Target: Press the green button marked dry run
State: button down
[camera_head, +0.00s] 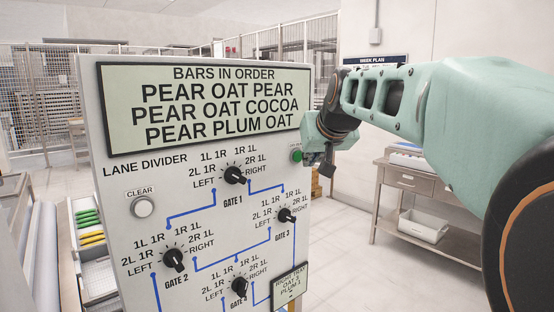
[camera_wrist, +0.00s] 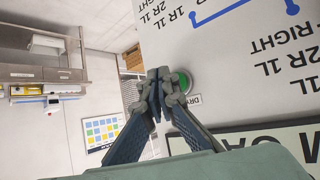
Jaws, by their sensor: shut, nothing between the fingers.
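The green dry run button (camera_head: 296,156) is on the right side of the upright panel (camera_head: 120,200), just below the display. The gripper also shows in the head view (camera_head: 327,165).
The panel also carries a white clear button (camera_head: 143,207), several black gate knobs (camera_head: 235,175) and a display (camera_head: 205,105) of bar orders. A small tray sign (camera_head: 290,284) stands at its lower right. A metal table (camera_head: 430,200) is at the right, with open floor between.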

jog(key=s+d, duration=0.1)
jog(key=s+d+b, duration=0.1)
jog(key=s+b, duration=0.1)
jog(key=s, duration=0.1)
jog(key=shift+s+d+r, duration=0.1)
jog(key=shift+d+r, duration=0.1)
jog(key=shift+d, duration=0.2)
jog(key=shift+a, duration=0.1)
dwell(0.6)
jog(key=shift+w+a+p, duration=0.35)
jog(key=shift+w+p, duration=0.25)
jog(key=shift+p, duration=0.05)
